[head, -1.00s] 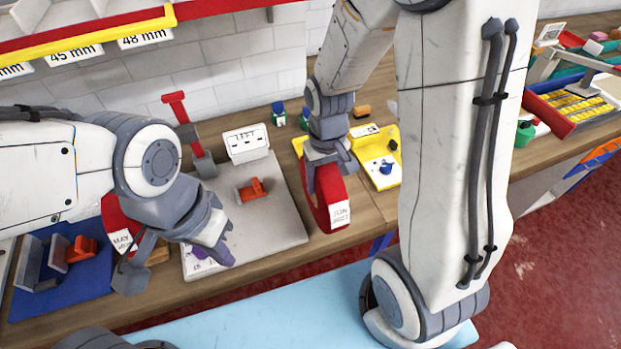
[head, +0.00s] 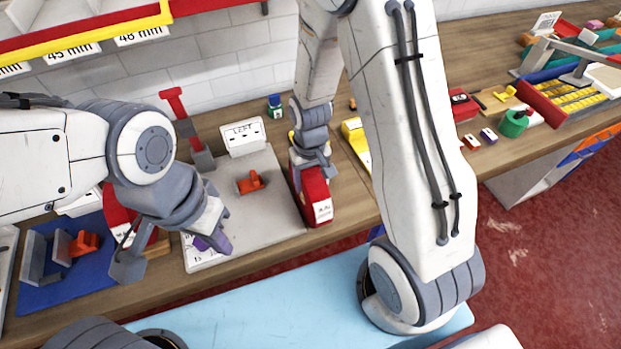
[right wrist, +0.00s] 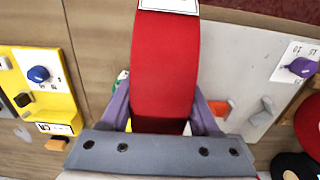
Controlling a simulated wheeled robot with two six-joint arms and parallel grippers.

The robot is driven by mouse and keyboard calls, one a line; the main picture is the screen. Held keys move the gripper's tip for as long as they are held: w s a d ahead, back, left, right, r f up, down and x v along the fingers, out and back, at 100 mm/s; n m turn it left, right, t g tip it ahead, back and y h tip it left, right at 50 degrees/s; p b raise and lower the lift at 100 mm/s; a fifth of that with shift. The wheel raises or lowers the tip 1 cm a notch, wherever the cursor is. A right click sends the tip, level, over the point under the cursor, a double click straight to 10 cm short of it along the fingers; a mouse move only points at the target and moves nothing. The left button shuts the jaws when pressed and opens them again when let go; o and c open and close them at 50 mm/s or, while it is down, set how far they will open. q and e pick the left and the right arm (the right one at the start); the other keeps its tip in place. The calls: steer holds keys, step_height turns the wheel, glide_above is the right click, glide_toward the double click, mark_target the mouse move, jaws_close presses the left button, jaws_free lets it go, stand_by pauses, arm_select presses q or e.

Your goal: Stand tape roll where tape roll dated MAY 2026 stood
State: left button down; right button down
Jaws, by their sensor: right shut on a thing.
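My right gripper (head: 311,172) is shut on a red tape roll (head: 316,196) with a white printed label. The roll stands upright at the right edge of the grey board; I cannot tell if it touches the surface. In the right wrist view the roll (right wrist: 166,70) fills the space between the fingers. A second red roll (head: 118,212) is at the left, partly hidden behind my left gripper (head: 170,250); its label is not readable now. My left gripper has its fingers apart and appears empty, over the front left of the grey board.
The grey board (head: 265,215) carries an orange-red piece (head: 250,182) and a white label block (head: 243,137). A blue mat (head: 60,285) with a fixture lies left. A yellow tray (right wrist: 38,85) lies beside the held roll. Red and grey uprights (head: 180,115) stand behind.

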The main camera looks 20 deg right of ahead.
steer(key=shift+f, duration=0.15)
steer(key=shift+c, duration=0.6)
jaws_free()
